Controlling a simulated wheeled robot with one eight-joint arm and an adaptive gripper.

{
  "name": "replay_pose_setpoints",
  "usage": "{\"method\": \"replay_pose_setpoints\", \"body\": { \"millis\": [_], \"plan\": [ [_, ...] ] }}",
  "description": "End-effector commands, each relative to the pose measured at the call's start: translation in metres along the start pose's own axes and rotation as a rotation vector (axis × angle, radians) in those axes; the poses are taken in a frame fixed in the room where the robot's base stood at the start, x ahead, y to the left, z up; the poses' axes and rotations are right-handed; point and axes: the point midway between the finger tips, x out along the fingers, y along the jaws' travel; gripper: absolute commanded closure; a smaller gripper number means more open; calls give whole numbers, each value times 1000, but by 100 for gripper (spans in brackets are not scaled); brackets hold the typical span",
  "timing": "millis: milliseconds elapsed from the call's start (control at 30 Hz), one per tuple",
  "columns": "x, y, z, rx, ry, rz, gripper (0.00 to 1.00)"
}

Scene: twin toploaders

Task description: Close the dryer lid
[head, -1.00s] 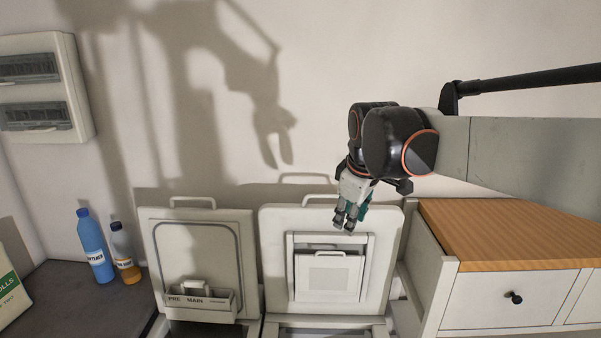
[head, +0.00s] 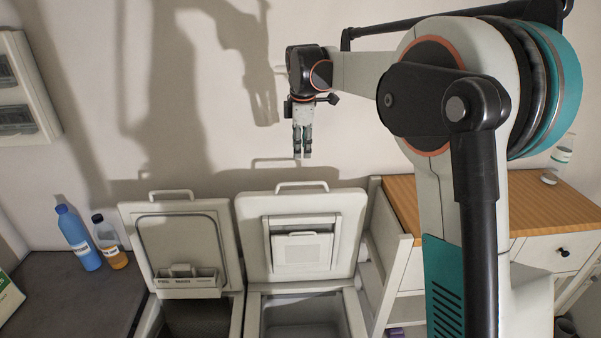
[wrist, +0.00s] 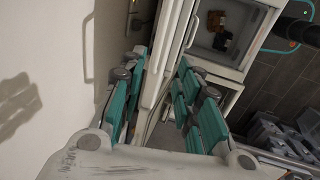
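The dryer lid (head: 255,232) is the right one of two raised lids in the head view. It stands open and nearly upright, with a lint-filter panel on its inner face and a loop handle (head: 302,186) on its top edge. My gripper (head: 302,155) points down above that top edge, apart from it in the head view. In the wrist view the fingers (wrist: 162,78) are spread with nothing held, and a pale lid edge shows in the gap beyond them. The dryer's opening (head: 300,315) lies below the lid.
The washer lid (head: 222,225) stands raised on the left, with a detergent drawer. Blue (head: 80,240) and orange (head: 110,243) bottles stand on the dark counter at left. A wood-topped cabinet (head: 405,200) is at right. The wall is close behind the lids.

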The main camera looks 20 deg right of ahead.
Motion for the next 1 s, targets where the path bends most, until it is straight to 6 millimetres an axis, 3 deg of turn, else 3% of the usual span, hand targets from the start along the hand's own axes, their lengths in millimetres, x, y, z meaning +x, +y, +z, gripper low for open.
{"method": "replay_pose_setpoints", "body": {
  "millis": [167, 700, 1000],
  "plan": [
    [20, 0, 0, 0, 0, 0, 69],
    [117, 0, 0, 1, 0, 0, 69],
    [136, 0, 0, 1, 0, 0, 69]
  ]
}}
